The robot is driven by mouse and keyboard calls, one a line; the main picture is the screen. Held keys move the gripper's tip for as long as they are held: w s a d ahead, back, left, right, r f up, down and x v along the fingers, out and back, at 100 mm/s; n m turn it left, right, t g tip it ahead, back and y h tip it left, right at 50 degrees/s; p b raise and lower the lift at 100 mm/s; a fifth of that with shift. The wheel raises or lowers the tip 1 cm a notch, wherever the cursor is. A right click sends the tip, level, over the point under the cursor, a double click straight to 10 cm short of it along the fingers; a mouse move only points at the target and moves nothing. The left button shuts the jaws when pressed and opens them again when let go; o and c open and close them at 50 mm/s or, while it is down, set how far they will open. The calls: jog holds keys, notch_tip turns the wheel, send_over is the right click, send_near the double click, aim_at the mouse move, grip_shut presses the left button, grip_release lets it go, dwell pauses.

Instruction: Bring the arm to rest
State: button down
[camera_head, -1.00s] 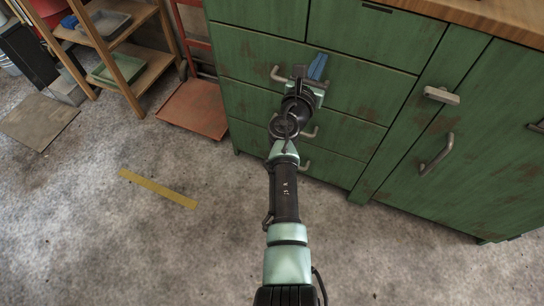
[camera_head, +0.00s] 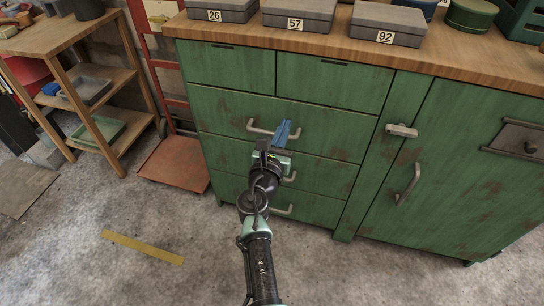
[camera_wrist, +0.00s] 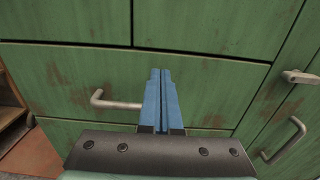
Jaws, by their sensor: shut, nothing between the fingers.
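My gripper (camera_head: 284,129) has blue fingers and is in front of the green cabinet's drawers in the head view. In the wrist view its two blue fingers (camera_wrist: 161,95) lie side by side, shut, with nothing between them. They overlap a drawer handle (camera_wrist: 115,101) in the picture; I cannot tell whether they touch it. My arm (camera_head: 258,250) reaches up from the bottom of the head view, bent at the wrist.
The green cabinet (camera_head: 230,110) has several drawers and a right-hand door with a handle (camera_head: 408,184). Numbered grey boxes (camera_head: 296,18) stand on its wooden top. A red hand truck (camera_head: 175,165) and a wooden shelf (camera_head: 95,75) stand left. The floor at lower left is mostly clear.

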jog(key=p+v, duration=0.2)
jog(key=v, duration=0.5)
notch_tip(320, 180, up, 28)
jog(key=s+d+m+t+h, duration=0.1)
jog(key=d+m+t, duration=0.15)
jog(key=m, duration=1.65)
jog(key=s+a+r+m+t+y, duration=0.2)
jog(key=s+r+m+t+y, duration=0.2)
jog(key=s+r+m, duration=0.55)
jog(key=s+a+r+m+t+y, duration=0.35)
jog(key=s+r, duration=0.75)
jog(key=r, duration=0.6)
notch_tip(320, 180, up, 28)
jog(key=w+p, duration=0.1)
jog(key=p, duration=2.8)
jog(key=shift+d+r+h+p, duration=0.2)
jog(key=shift+d+h+p, duration=0.15)
jog(key=shift+h, duration=0.1)
jog(key=shift+w, duration=0.1)
